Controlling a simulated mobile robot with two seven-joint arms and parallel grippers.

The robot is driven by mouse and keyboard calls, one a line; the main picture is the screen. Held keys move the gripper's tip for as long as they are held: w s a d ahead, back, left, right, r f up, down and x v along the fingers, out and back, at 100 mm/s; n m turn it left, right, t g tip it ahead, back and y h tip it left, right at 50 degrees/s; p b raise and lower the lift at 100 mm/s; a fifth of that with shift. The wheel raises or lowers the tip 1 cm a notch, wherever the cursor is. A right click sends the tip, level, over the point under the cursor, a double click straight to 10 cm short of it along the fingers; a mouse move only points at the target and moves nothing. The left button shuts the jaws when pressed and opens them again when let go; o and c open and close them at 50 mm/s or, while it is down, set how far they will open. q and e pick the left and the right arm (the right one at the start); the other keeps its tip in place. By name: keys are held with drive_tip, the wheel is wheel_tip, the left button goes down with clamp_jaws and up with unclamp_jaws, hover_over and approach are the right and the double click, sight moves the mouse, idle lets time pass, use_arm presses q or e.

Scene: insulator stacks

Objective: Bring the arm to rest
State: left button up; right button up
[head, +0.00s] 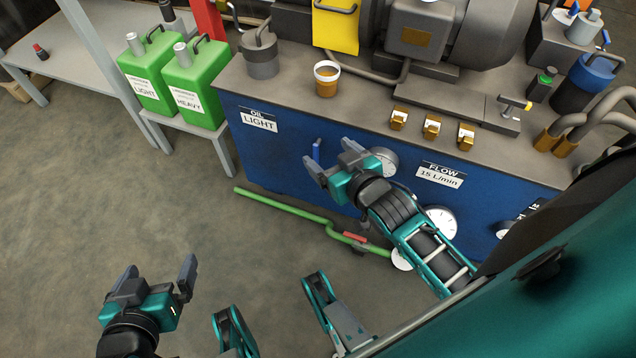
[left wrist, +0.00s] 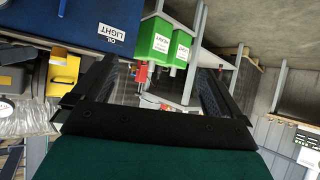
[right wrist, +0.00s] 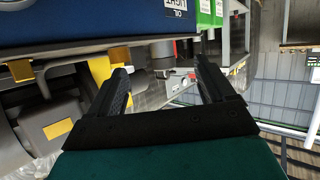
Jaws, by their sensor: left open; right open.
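My left gripper (head: 158,278) is at the lower left of the head view, open and empty above the bare floor. Its two dark fingers also show apart in the left wrist view (left wrist: 150,85). My right gripper (head: 331,162) is in the middle of the head view, open and empty, in front of the blue cabinet (head: 275,155). A blue lever handle (head: 317,152) and a gauge (head: 384,162) are close to it; I cannot tell whether it touches them. Its fingers show apart in the right wrist view (right wrist: 160,85), with nothing between them.
Two green cans (head: 195,85) stand on a low stand (head: 222,145) left of the cabinet. A cup (head: 326,82) and several brass fittings (head: 432,127) are on the cabinet top. A green pipe (head: 285,211) runs low along the cabinet front. The floor at left is clear.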

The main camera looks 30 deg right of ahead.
drive_tip(key=s+a+n+g+y, duration=0.2)
drive_tip(key=s+a+g+y, duration=0.1)
drive_tip(key=s+a, duration=0.5)
use_arm(q)
drive_tip(key=s+a+r+y+p, duration=0.1)
drive_tip(key=a+r+p, duration=0.2)
drive_tip(key=r+p, duration=1)
drive_tip(key=shift+s+a+p, duration=0.25)
drive_tip(key=shift+s+p, duration=0.15)
drive_tip(key=shift+p, duration=2.45)
use_arm(e)
drive_tip(key=s+d+r+h, duration=0.1)
drive_tip(key=d+r, duration=0.2)
drive_tip(key=r, duration=1)
drive_tip(key=shift+s+d, duration=0.25)
drive_tip(key=shift+d, duration=0.1)
drive_tip(key=shift+r, duration=0.1)
